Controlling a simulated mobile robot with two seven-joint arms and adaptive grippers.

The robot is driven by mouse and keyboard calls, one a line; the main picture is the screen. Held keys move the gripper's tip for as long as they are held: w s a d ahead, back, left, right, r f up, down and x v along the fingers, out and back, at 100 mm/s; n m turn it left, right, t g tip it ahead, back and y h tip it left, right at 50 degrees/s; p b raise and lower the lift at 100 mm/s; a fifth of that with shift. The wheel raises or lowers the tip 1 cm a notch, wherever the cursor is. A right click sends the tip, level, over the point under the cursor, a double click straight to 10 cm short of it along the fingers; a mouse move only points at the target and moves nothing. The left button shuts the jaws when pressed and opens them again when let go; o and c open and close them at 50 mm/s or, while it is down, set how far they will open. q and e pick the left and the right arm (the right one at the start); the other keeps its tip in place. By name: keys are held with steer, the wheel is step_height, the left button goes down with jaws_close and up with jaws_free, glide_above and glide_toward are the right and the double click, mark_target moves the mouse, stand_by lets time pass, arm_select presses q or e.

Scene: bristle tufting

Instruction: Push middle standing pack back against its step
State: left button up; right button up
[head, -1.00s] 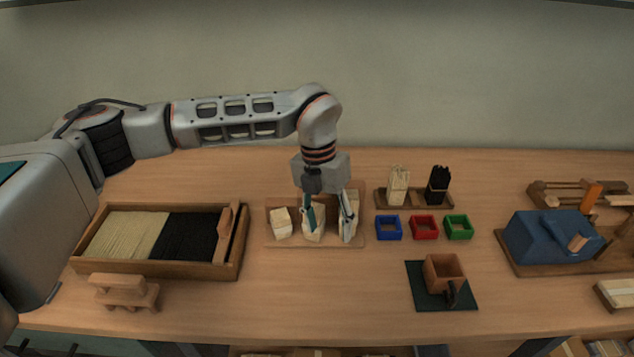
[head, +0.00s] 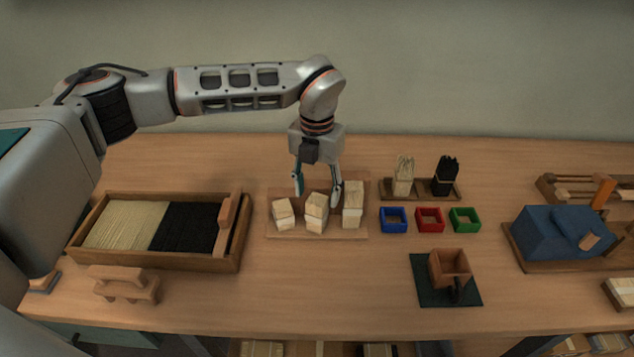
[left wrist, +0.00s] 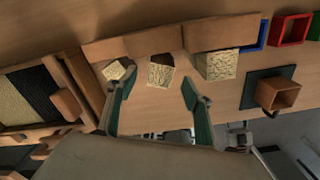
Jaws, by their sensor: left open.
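The middle standing pack (head: 316,212), a pale block, stands on a brown stepped board (head: 275,236) between the left pack (head: 283,214) and the right pack (head: 353,204). It looks slightly turned. My left gripper (head: 317,193) is open and empty above the board, its fingers spread to either side of the middle pack. The left wrist view shows the middle pack (left wrist: 160,77) in line with the gap between the fingers (left wrist: 155,95), with the wooden step (left wrist: 155,42) behind it. My right gripper is not in view.
A tray (head: 245,245) with pale and black bristles lies left of the board. Blue (head: 393,220), red (head: 430,219) and green (head: 465,219) boxes stand to the right. A brown cup (head: 450,267) sits on a dark mat. The table in front of the board is clear.

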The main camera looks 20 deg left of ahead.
mark_target(317, 199)
arm_select(q)
step_height(317, 199, down, 6)
steer(key=shift+r, duration=0.15)
stand_by(0.3)
steer(key=c, duration=1.2)
